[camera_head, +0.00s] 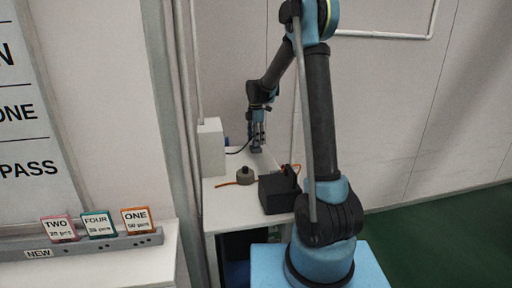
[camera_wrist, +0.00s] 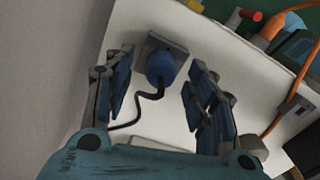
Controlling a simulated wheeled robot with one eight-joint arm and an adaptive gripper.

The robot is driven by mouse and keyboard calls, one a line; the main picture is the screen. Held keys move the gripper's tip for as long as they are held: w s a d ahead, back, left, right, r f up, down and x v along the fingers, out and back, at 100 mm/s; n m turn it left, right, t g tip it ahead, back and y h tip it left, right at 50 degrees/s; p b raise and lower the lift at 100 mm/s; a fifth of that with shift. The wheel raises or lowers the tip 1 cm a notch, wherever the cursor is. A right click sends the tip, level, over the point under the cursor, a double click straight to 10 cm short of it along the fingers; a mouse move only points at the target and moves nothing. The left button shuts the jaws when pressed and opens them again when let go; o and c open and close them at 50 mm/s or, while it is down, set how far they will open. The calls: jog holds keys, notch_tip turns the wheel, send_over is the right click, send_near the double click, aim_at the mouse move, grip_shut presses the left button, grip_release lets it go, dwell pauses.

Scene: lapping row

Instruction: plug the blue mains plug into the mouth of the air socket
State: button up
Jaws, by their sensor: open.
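The blue mains plug (camera_wrist: 160,68) stands at a square grey plate (camera_wrist: 177,52) on the white bench top in the wrist view, with a black cable curving from it. I cannot tell how far it sits in the plate. My gripper (camera_wrist: 160,62) is open, one finger on each side of the plug, with gaps showing on both sides. In the head view my gripper (camera_head: 257,146) hangs low over the back of the bench; the plug is not clear there. I cannot identify the air socket's mouth for certain.
An orange cable (camera_wrist: 291,100) runs along the right in the wrist view. A wall stands close behind.

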jog(key=shift+f, duration=1.1)
jog(key=c, duration=1.2)
jog(key=shift+r, duration=0.1)
